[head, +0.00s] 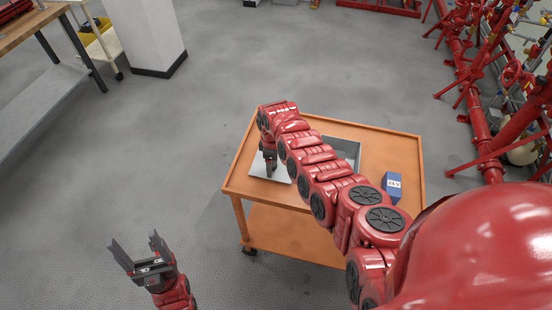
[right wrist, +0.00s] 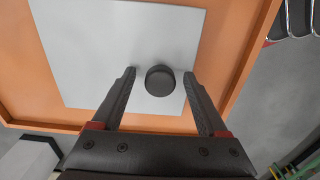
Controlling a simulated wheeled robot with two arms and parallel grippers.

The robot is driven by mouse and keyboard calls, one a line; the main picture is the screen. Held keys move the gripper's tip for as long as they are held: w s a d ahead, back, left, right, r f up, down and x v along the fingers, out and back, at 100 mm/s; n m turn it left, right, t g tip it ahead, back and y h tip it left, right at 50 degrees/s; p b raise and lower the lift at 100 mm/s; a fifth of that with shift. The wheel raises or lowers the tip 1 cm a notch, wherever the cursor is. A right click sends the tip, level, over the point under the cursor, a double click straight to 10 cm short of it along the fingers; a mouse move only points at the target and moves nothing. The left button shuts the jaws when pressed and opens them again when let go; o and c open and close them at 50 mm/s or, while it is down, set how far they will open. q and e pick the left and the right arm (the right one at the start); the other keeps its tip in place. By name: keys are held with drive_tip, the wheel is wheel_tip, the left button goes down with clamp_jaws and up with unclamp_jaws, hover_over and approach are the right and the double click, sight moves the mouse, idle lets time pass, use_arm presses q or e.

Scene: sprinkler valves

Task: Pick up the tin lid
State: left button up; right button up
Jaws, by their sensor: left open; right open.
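The tin lid is a flat pale grey square plate (right wrist: 100,50) with a round black knob (right wrist: 161,81), lying on the orange cart's top. In the head view the lid (head: 257,168) shows at the cart's left, partly hidden by my right gripper. My right gripper (head: 270,170) points down over the lid. In the right wrist view its open fingers (right wrist: 159,74) stand on either side of the knob, with gaps showing. The open grey tin (head: 348,150) is partly hidden behind my right arm. My left gripper (head: 134,242) is open and empty, left of the cart.
The orange cart (head: 232,180) has a raised rim and a lower shelf. A blue box (head: 392,188) with white marking stands at its right. Red pipes and valves (head: 480,120) are at the far right. A workbench (head: 35,25) and white pillar (head: 145,30) stand back left. Floor around the cart is clear.

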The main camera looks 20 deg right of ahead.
clamp_jaws()
idle(0.3)
drive_tip(key=shift+w+r, duration=0.1)
drive_tip(key=shift+r, duration=0.1)
